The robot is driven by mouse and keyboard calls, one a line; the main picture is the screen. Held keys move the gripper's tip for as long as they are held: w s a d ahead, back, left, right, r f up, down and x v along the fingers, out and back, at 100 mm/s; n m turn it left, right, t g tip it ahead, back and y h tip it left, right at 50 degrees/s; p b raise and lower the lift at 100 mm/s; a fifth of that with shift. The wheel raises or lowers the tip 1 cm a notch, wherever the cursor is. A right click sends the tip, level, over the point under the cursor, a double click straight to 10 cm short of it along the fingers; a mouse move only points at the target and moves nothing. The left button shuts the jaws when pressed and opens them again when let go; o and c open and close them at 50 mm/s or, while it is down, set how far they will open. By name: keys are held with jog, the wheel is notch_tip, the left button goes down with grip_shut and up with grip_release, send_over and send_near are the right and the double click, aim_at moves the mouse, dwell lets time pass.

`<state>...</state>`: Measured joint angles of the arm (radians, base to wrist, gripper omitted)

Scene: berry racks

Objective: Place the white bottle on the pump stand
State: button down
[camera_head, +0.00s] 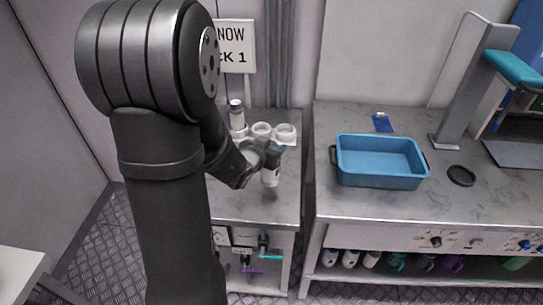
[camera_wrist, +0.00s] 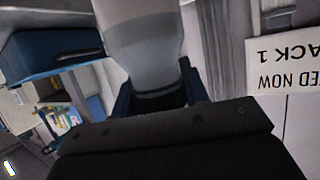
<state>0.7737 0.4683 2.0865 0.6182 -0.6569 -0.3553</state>
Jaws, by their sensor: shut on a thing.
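My gripper (camera_head: 268,153) is shut on a white bottle (camera_head: 270,178) above the left counter, in front of a white holder with round cups (camera_head: 262,129). The bottle hangs roughly upright below the jaws, apart from the holder. In the wrist view the bottle (camera_wrist: 143,35) fills the upper middle, its dark-banded end between the fingers of my gripper (camera_wrist: 158,96). Another bottle (camera_head: 237,113) stands in the left cup; the other two cups look empty. I cannot tell surely which thing is the pump stand; the white holder may be it.
A blue tray (camera_head: 380,182) sits on the right counter, with a black disc (camera_head: 461,175) beside it and a blue card (camera_head: 382,122) behind. A tall grey stand with a teal top (camera_head: 470,80) is farther right. A sign (camera_head: 235,46) stands behind the holder. A gap separates the counters.

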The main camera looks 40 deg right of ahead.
jog(key=shift+w+f, duration=0.1)
jog(key=shift+f, duration=1.95)
jog(key=shift+f, duration=0.15)
jog(key=c, duration=0.8)
grip_release()
jog(key=shift+r, duration=0.2)
jog(key=v, duration=1.1)
jog(key=shift+a, duration=0.25)
jog(key=shift+o, duration=0.5)
jog(key=shift+s+a+r, duration=0.1)
jog(key=shift+s+a, duration=0.05)
jog(key=shift+s, duration=0.1)
